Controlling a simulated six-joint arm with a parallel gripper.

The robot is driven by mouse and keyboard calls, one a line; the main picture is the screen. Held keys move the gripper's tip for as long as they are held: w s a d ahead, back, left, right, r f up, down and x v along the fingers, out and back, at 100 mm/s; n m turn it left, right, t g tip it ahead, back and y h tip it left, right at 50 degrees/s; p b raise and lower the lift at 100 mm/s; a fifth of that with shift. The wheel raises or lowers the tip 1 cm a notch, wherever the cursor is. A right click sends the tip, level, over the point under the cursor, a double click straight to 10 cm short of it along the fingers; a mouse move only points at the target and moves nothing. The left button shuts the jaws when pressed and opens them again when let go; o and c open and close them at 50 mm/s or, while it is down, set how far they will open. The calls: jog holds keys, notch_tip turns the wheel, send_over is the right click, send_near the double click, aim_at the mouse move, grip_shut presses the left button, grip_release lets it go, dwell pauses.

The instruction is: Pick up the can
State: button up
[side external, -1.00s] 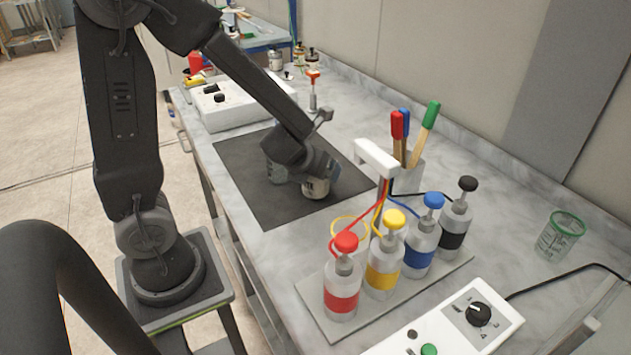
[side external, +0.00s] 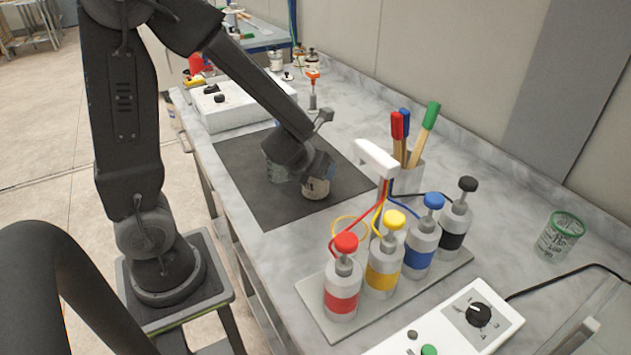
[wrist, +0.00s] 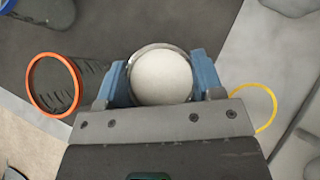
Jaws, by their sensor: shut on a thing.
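The can (wrist: 161,80) is round with a pale, cream-white top inside a metal rim. In the side view the can (side external: 316,189) stands upright on the dark mat (side external: 262,208), partly hidden by my gripper (side external: 317,172). In the wrist view my gripper (wrist: 160,73) has one blue finger on each side of the can, shut on it. I cannot tell any gap between the can and the mat.
An orange-rimmed clear cup (wrist: 53,85) stands close left of the fingers in the wrist view. A blue-rimmed container (wrist: 37,12) is beyond it. In the side view, pump bottles (side external: 383,265) stand in front, and a white box (side external: 225,108) sits behind the mat.

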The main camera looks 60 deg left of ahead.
jog(key=shift+r, duration=0.2)
notch_tip(320, 180, up, 10)
jog(key=shift+f, duration=0.15)
dwell(0.8)
dwell(0.4)
jog(key=s+a+r+n+g+y, duration=0.1)
jog(key=s+a+n+g+y, duration=0.3)
jog(key=s+a+n+g, duration=0.3)
jog(key=s+a+n, duration=0.1)
jog(key=s+a, duration=0.1)
jog(key=a, duration=0.1)
jog(key=shift+a+r+y, duration=0.35)
jog(key=shift+y, duration=0.05)
jog(key=shift+w, duration=0.1)
jog(key=shift+g, duration=0.5)
jog(key=shift+f+m+g+y, duration=0.3)
jog(key=shift+f+m, duration=0.1)
jog(key=shift+f, duration=0.4)
